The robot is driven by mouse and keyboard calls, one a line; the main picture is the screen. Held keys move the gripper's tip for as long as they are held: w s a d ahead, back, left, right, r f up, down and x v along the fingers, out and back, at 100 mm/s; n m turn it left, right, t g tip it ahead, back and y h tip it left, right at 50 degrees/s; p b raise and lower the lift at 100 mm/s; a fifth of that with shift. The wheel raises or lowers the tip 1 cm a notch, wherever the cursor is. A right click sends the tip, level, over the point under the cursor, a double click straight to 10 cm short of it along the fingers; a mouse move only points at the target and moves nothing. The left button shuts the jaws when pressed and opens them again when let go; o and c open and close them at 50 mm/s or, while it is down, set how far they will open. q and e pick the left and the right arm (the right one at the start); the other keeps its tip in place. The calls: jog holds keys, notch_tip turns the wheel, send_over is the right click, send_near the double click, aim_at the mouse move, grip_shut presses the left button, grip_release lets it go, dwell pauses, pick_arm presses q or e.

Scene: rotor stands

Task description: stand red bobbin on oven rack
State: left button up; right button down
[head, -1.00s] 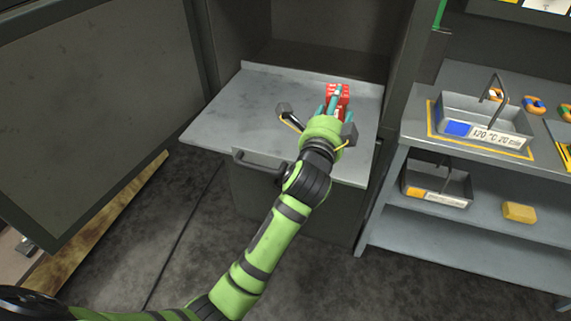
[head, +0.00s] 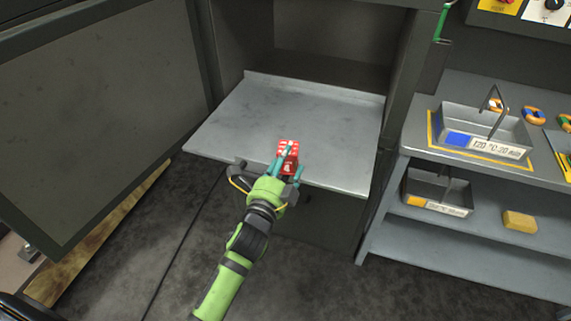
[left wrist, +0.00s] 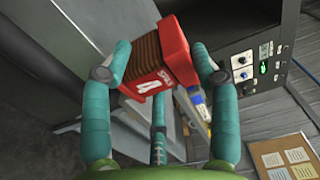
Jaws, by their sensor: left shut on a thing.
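The red bobbin (head: 288,148) is held in my left gripper (head: 286,168), near the front edge of the grey oven rack (head: 240,120). In the head view I cannot tell how high it is above the rack. In the left wrist view the bobbin (left wrist: 160,55) shows red ends, a brown winding and a white number 4. It sits tilted in that picture between the teal fingers of my left gripper (left wrist: 165,78). The rack is slid out of the open oven, and its visible top is bare. My right gripper is not in view.
The open oven door (head: 100,110) stands at the left. At the right a grey bench (head: 470,95) carries a handled metal tray (head: 465,118) on top. Its lower shelf holds another tray (head: 437,192) and a yellow block (head: 519,219).

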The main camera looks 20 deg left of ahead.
pick_arm(q)
jog(key=shift+f, duration=0.1)
jog(key=o, duration=1.4)
jog(key=shift+o, duration=0.2)
jog(key=shift+s, duration=0.1)
jog(key=s+b, duration=0.1)
jog(key=s, duration=1.1)
jog(key=shift+a+b, duration=0.2)
jog(key=shift+b, duration=0.1)
